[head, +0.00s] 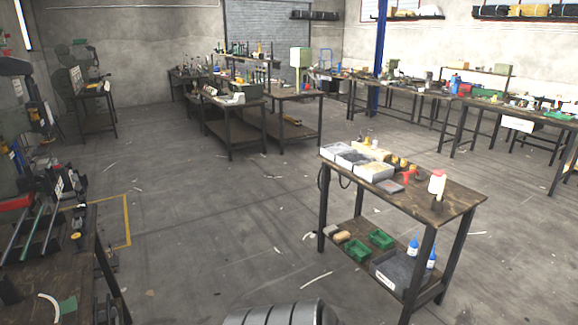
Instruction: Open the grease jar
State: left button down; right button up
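A small white container with a red top (437,183) stands upright near the right end of the wooden-topped workbench (455,200) in the right foreground. It may be the grease jar, but it is too small to tell, and no label can be read. Its red top appears to be on. Neither of my grippers is in view, and nothing is seen touching the container.
The workbench also holds grey bins (375,170), a red item (409,176) and small yellow parts. Its lower shelf has green trays (357,250) and blue bottles (413,247). Another bench (80,250) is at left. Open concrete floor (220,220) lies between.

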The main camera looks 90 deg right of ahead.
aim_at(435, 182)
jog(key=z, duration=3.8)
jog(key=u, duration=0.2)
jog(key=i+l+u, duration=0.55)
jog(key=u, duration=0.2)
jog(key=i+l, duration=0.2)
jog(key=l, duration=0.15)
jog(key=i+l+u, duration=0.1)
jog(key=l, duration=0.3)
jog(key=i+l, duration=0.25)
jog(key=i+l+u, duration=0.15)
jog(key=l, duration=0.35)
jog(key=i+l, duration=0.15)
jog(key=l, duration=0.25)
jog(key=i+l+u, duration=0.1)
jog(key=l, duration=0.3)
jog(key=i+l, duration=0.2)
jog(key=l, duration=0.2)
jog(key=u, duration=0.05)
